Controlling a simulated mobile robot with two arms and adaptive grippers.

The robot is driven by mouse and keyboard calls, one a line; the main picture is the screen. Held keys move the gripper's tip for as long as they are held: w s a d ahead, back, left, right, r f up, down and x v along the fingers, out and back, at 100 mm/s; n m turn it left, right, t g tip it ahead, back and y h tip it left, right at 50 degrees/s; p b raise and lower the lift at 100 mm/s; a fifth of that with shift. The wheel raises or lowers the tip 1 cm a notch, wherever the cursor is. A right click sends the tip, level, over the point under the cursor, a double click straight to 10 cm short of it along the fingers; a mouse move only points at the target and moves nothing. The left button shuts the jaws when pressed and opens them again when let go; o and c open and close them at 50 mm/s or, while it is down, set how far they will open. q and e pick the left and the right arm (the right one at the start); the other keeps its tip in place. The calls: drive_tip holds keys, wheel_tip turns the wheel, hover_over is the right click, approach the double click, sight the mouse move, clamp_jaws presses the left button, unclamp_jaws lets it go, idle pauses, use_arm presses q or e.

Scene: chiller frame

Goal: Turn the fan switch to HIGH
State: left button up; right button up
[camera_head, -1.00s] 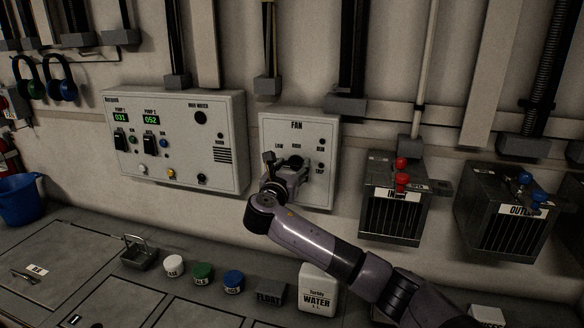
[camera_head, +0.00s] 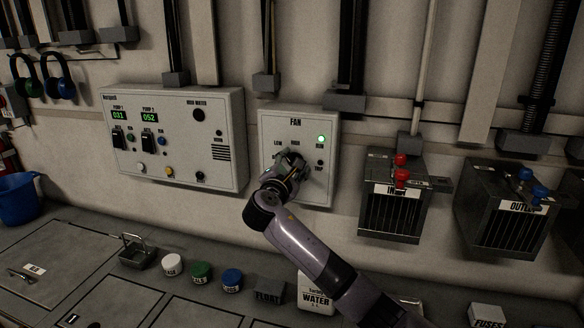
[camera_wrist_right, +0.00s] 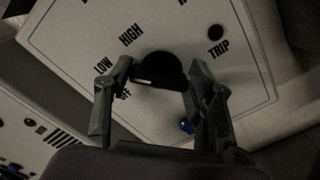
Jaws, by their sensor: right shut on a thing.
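The fan panel (camera_head: 325,190) is a pale box on the wall, with LOW and HIGH lettering above its switch. Its green lamp (camera_head: 320,139) is lit. In the head view my right gripper (camera_head: 290,163) is at the panel and mostly hides the switch. In the right wrist view the switch (camera_wrist_right: 158,66) is a black round knob near the LOW, HIGH and OFF labels. My right gripper (camera_wrist_right: 160,84) is shut on it, one finger on each side. I cannot tell which label the knob points at. My left gripper is not in view.
A pump panel (camera_head: 180,176) hangs left of the fan panel. Two dark vented boxes, the inlet (camera_head: 390,212) and outlet (camera_head: 505,220), jut out at right. Small jars, a water container (camera_head: 315,293) and a float box (camera_head: 268,291) stand on the counter below.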

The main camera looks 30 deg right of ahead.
drive_tip(key=shift+s+f+m+b, duration=0.15)
drive_tip(key=shift+m+b, duration=0.75)
drive_tip(key=shift+m, duration=1)
drive_tip(key=shift+w+f+m+b, duration=0.1)
drive_tip(key=shift+m+b, duration=0.8)
drive_tip(key=shift+m, duration=1)
drive_tip(key=o, duration=1.2)
drive_tip(key=shift+d+r, duration=0.1)
drive_tip(key=shift+c, duration=0.2)
drive_tip(key=shift+s, duration=0.1)
drive_tip(key=v, duration=1.2)
